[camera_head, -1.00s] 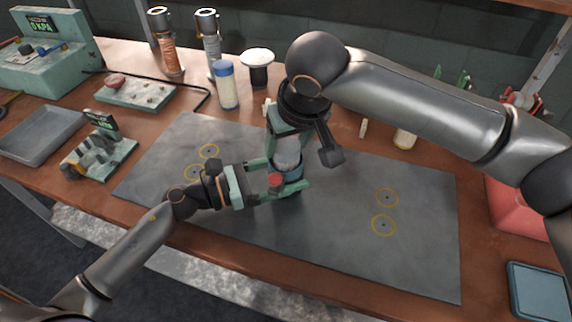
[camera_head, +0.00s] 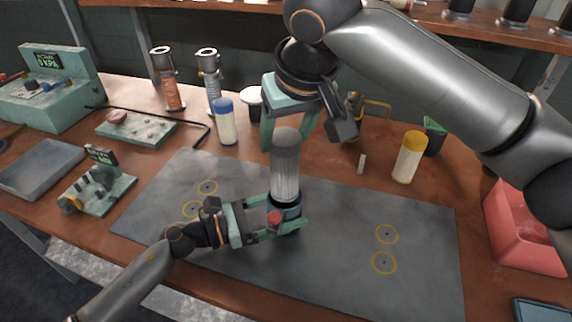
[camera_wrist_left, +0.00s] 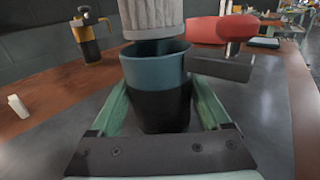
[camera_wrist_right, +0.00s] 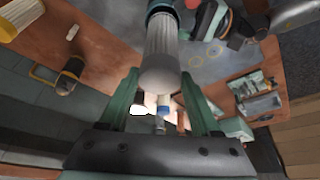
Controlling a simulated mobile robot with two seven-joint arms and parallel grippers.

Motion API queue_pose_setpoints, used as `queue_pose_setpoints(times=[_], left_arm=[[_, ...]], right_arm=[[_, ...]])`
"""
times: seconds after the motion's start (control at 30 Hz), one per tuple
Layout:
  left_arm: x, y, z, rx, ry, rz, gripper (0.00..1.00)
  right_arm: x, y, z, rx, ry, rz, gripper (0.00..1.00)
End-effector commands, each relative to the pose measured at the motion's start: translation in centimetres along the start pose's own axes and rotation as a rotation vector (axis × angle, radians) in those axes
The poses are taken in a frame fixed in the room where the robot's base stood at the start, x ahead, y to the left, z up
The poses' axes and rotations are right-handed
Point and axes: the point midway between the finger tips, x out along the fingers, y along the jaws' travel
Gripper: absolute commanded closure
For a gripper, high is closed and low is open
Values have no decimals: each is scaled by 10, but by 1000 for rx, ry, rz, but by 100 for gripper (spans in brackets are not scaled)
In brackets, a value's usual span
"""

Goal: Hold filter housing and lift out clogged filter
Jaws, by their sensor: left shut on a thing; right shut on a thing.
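The filter housing (camera_head: 284,218) is a dark teal and black cup on the grey mat, with a red-knobbed side fitting (camera_head: 274,219). My left gripper (camera_head: 288,228) is shut around it; the left wrist view shows the housing (camera_wrist_left: 158,95) between both fingers. The clogged filter (camera_head: 285,178) is a grey pleated cylinder, upright over the housing. My right gripper (camera_head: 288,130) is shut on its top end from above. In the left wrist view the filter's lower end (camera_wrist_left: 153,18) appears just above the housing's open rim. The filter also fills the right wrist view's middle (camera_wrist_right: 160,55).
A yellow-capped cartridge (camera_head: 408,158) stands at right and a blue-capped one (camera_head: 225,122) at back left. A red bin (camera_head: 520,228) is at the right edge, a grey tray (camera_head: 40,168) at left. The mat (camera_head: 340,245) is bare right of the housing.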

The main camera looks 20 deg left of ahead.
Motion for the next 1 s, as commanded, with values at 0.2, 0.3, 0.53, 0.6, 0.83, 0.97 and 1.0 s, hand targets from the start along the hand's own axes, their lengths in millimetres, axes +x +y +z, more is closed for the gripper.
queue_pose_setpoints(times=[0.2,0.3,0.53,0.6,0.83,0.97,1.0], left_arm=[[0,0,0,-1,0,0,84],[0,0,0,-1,0,0,84],[0,0,0,-1,0,0,84],[0,0,0,0,0,0,84],[0,0,0,-1,0,0,10],[0,0,0,0,0,0,0],[0,0,0,0,0,0,0]], right_arm=[[-48,-1,-20,0,2,0,100],[-61,-1,-26,-1,2,1,100],[-73,0,-30,-1,0,0,100],[-73,0,-30,-1,0,0,100],[-73,0,-30,-1,0,-1,100],[-73,0,-30,-1,0,-1,100],[-73,0,-30,-1,0,-1,100]])
